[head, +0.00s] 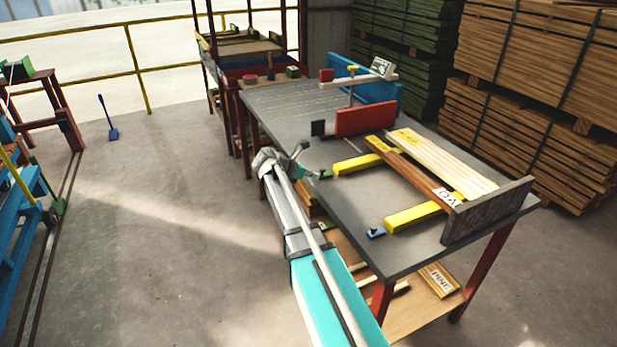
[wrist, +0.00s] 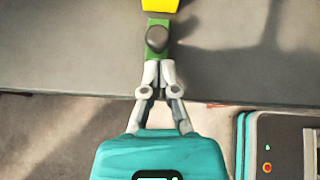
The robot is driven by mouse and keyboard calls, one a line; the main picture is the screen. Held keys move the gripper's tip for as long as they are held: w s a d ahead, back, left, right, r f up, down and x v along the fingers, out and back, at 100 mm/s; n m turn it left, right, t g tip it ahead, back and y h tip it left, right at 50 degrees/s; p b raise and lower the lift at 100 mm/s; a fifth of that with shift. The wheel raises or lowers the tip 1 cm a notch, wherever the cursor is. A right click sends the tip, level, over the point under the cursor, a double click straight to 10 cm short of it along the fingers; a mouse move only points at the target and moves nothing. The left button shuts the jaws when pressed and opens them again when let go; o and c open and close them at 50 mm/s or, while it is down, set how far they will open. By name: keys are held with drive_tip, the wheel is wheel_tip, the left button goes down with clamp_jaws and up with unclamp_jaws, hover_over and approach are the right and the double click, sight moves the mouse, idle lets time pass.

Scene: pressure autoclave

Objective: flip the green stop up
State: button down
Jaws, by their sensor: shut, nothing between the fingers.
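The green stop (head: 325,174) is a small block at the near end of the farther yellow bar (head: 357,164), by the table's left edge. It looks to lie flat. In the wrist view the green stop (wrist: 157,21) carries a dark grey rounded knob (wrist: 156,39), with the yellow bar (wrist: 160,5) just beyond. My gripper (wrist: 158,72) is shut and empty, its fingertips right at the stop's near end; I cannot tell whether they touch it. In the head view my gripper (head: 308,174) is small and partly hidden by my wrist.
A blue stop (head: 376,232) sits by the nearer yellow bar (head: 413,217). Wooden boards (head: 440,162) lie across both bars, against a dark end plate (head: 487,211). A red block (head: 366,121) stands behind. The grey table (head: 290,108) is bare at its far left.

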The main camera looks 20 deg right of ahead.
drive_tip(key=shift+d+f, duration=0.1)
drive_tip(key=shift+d, duration=0.1)
drive_tip(key=shift+d, duration=0.15)
drive_tip(key=shift+d+r+p, duration=0.15)
drive_tip(key=shift+r+p, duration=0.05)
drive_tip(key=shift+p, duration=0.2)
